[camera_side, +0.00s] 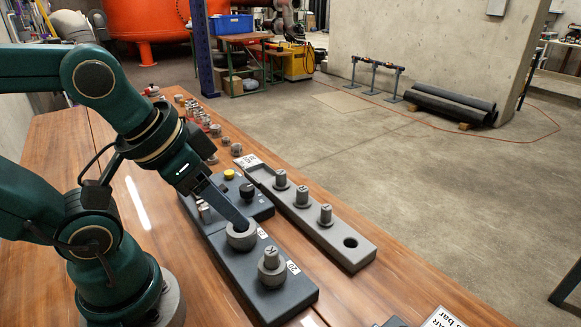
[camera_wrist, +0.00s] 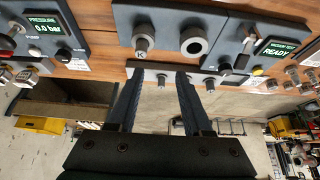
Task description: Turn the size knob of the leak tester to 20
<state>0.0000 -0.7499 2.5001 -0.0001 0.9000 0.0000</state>
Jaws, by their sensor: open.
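The leak tester is a dark panel unit with a screen reading "VACUUM TEST READY" (camera_wrist: 278,47), at the right of the wrist view. A black knob (camera_wrist: 248,42) and a yellow button (camera_wrist: 257,71) are on it. In the side view the black knob (camera_side: 247,190) and yellow button (camera_side: 229,173) show, beyond my gripper. The knob's setting is too small to read. My gripper (camera_side: 235,212) appears near the grey ring (camera_side: 241,237), its height above it unclear. In the wrist view my gripper's fingers (camera_wrist: 160,76) are apart and empty, away from the knob.
A dark block carries the ring and a plug marked K (camera_side: 271,262). A grey rack (camera_side: 348,257) with upright pegs and an empty hole lies alongside. A pressure panel (camera_wrist: 42,25) is at the wrist view's left. Several small fittings (camera_side: 205,122) stand farther along the bench.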

